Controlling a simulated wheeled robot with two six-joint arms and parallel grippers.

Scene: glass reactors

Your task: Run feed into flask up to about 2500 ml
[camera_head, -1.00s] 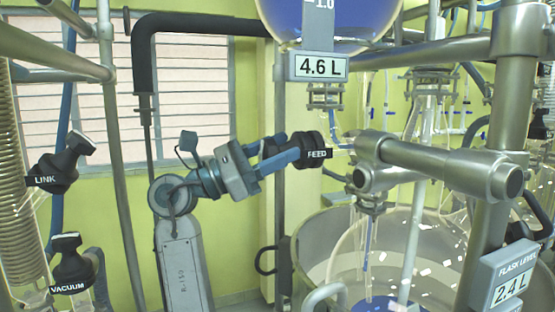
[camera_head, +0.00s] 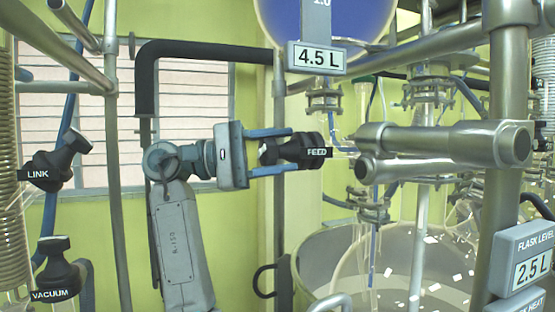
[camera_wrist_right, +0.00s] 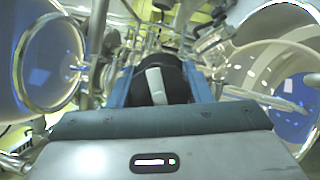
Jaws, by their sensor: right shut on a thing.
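My right gripper (camera_head: 290,152) is shut on the black FEED valve handle (camera_head: 283,151), with its two blue fingers above and below it. The handle lies roughly level. In the right wrist view the handle (camera_wrist_right: 160,82) sits between the fingers. The feed vessel (camera_head: 372,22) above holds blue liquid, and its display (camera_head: 318,58) reads 4.5 L. The FLASK LEVEL display (camera_head: 530,265) reads 2.5 L. The clear flask (camera_head: 345,265) stands in the metal pot, its lower part out of view. My left gripper is not in view.
The LINK valve (camera_head: 60,160) and VACUUM valve (camera_head: 58,268) are at the left. A thick metal clamp bar (camera_head: 440,142) runs just right of the FEED handle. Steel posts and pipes frame the area. The metal pot (camera_head: 318,250) is below right.

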